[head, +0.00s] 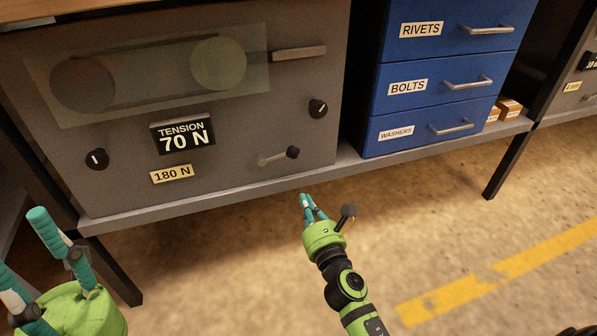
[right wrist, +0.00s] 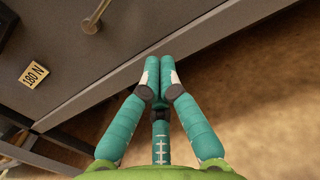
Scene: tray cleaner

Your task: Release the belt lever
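The grey machine panel (head: 240,110) has a short metal lever (head: 272,160) with a dark knob at its lower right. Part of what looks like this lever shows at the top of the right wrist view (right wrist: 95,17). My right gripper (head: 307,198) is below and in front of the panel's bottom edge, apart from the lever. Its teal fingertips are together, with nothing between them, in the right wrist view (right wrist: 159,66). My left gripper (head: 28,250) is at the lower left, its fingers spread and empty. The tension display (head: 183,136) reads 70 N.
A 180 N plate (head: 172,174) and two black knobs, left (head: 96,159) and right (head: 318,109), are on the panel. A bar handle (head: 299,53) is at its upper right. The shelf edge (head: 210,196) runs beneath. Blue drawers (head: 450,85) stand right. The floor is clear.

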